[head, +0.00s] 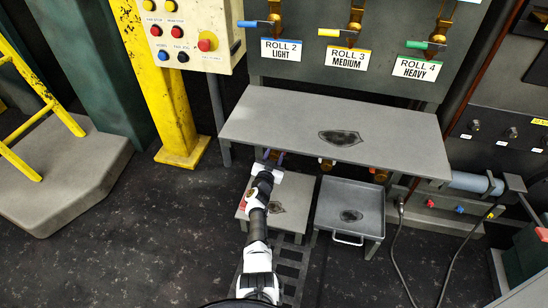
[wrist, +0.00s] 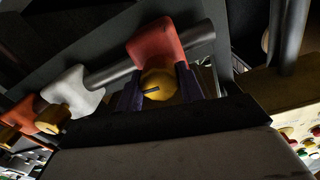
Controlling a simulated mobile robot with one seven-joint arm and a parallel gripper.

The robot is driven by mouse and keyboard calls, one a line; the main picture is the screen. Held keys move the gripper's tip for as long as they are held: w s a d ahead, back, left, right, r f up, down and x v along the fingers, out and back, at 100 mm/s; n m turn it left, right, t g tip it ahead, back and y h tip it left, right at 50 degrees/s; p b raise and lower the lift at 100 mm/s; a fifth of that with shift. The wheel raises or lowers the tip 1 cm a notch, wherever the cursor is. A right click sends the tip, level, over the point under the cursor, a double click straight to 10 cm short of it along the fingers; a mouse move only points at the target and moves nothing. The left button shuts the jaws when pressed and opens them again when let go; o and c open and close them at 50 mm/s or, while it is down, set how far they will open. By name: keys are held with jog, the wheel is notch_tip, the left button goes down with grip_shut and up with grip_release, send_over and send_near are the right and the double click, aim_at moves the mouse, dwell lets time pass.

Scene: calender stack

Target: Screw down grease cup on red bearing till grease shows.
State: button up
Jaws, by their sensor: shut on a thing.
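The red bearing (wrist: 155,40) sits on a grey shaft in the wrist view. Its brass-yellow grease cup (wrist: 158,87) is on the near side, with a dark mark on its face. My gripper (wrist: 160,94) has its two purple fingers on either side of this cup and is shut on it. In the head view my gripper (head: 272,156) reaches under the front edge of the grey shelf, which hides the red bearing and its cup. Where the cup meets the bearing is partly hidden by the fingers, and I cannot make out grease there.
A white bearing (wrist: 72,90) with a brass cup (wrist: 54,117) and an orange-red bearing (wrist: 28,112) stand further along the shaft. The grey shelf (head: 270,118) overhangs my gripper. A low stand (head: 292,190) and a grey tray (head: 366,200) are below. A cable hangs right.

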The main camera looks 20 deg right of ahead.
jog(key=m+b, duration=0.1)
jog(key=m, duration=0.4)
dwell(0.5)
jog(key=o, duration=1)
jog(key=shift+s, duration=0.15)
